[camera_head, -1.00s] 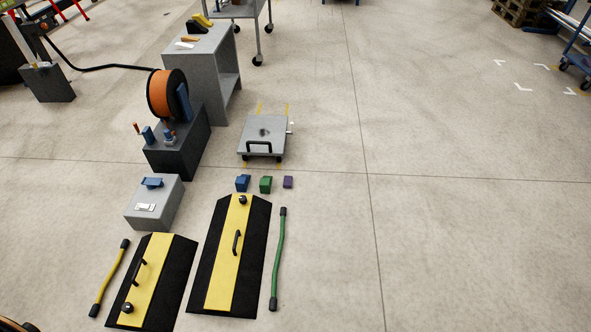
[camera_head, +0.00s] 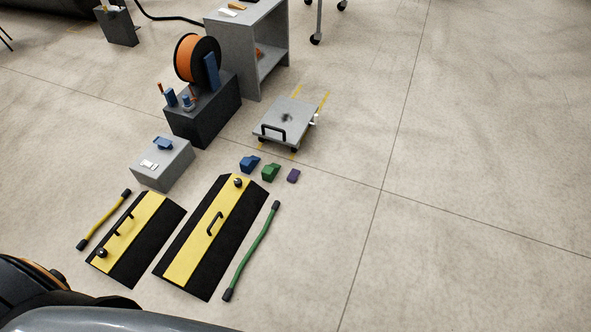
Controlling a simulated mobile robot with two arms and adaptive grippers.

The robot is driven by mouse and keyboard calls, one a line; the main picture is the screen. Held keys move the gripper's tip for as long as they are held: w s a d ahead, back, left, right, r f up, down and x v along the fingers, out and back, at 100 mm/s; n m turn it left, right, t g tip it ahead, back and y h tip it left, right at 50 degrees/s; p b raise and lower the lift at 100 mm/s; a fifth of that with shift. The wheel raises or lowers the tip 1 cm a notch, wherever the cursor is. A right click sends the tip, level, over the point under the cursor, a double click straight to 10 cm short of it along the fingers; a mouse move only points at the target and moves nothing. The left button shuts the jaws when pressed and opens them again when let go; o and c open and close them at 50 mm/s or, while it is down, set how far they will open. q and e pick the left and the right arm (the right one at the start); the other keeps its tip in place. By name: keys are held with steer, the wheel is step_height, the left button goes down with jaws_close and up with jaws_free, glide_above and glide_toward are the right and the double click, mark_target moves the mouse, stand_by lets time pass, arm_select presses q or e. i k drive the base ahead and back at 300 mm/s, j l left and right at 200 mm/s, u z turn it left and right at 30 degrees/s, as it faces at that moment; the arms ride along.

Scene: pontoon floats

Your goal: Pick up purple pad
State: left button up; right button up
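The purple pad (camera_head: 293,176) is a small block on the concrete floor, at the right end of a short row. It is just right of a green block (camera_head: 271,172), and a blue block (camera_head: 250,164) is at the row's left end. Nothing covers the purple pad. Neither of my grippers can be made out in the head view. A dark and grey part of my own body fills the lower left corner.
A flat grey wheeled platform (camera_head: 285,123) with a black handle stands behind the blocks. Two black-and-yellow ramps (camera_head: 207,240), a green bar (camera_head: 252,250) and a yellow bar (camera_head: 104,220) lie in front. A grey box (camera_head: 163,165) is left. The floor to the right is clear.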

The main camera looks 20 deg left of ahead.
mark_target(294, 174)
steer(key=i+l+u, duration=0.2)
steer(key=i, duration=0.35)
steer(key=i+l+u, duration=0.15)
steer(key=i+l, duration=0.25)
steer(key=i+l+u, duration=0.2)
steer(key=i+l, duration=0.2)
steer(key=i, duration=0.2)
